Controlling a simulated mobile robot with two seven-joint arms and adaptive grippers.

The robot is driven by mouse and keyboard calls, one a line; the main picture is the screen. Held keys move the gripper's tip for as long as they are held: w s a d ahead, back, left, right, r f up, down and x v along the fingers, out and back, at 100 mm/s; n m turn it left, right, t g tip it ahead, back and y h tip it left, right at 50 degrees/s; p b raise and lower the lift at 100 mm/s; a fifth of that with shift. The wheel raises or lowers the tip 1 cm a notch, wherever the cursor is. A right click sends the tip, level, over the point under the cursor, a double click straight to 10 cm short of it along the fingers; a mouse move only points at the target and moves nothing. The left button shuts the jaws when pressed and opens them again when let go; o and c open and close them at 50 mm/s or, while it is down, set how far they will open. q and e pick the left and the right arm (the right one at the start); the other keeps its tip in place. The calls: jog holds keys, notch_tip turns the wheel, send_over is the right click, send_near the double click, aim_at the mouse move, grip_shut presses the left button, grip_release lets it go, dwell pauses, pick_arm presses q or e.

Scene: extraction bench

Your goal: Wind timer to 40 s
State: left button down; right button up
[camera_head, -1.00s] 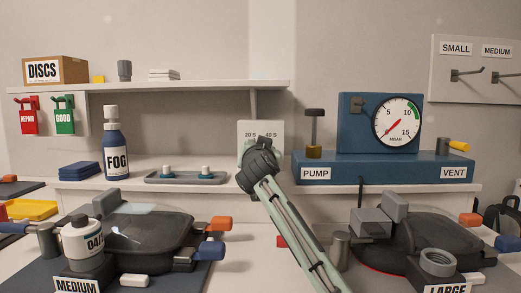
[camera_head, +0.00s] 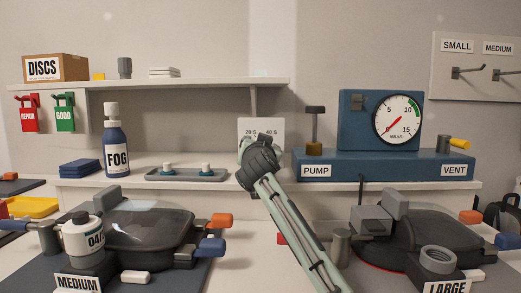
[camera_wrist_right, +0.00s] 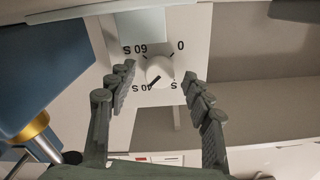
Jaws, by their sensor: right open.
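In the right wrist view the timer is upside down, with a pale round knob (camera_wrist_right: 160,71) and marks for 0, 40 S and 60 S; another label is partly hidden by a finger. The knob's dark line points to the lower left, toward 40 S. My right gripper (camera_wrist_right: 158,76) is open, its fingers on either side of the knob with visible gaps. My left gripper is out of view.
The blue pump and vent console (camera_head: 385,168) stands right of the timer. A grey tray (camera_head: 187,177) and a FOG bottle (camera_head: 115,150) stand to the left. Dark MEDIUM (camera_head: 150,230) and LARGE (camera_head: 425,240) units flank my right arm in front.

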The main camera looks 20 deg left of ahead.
jog(key=v, duration=1.1)
jog(key=shift+s, duration=0.3)
jog(key=shift+d, duration=0.1)
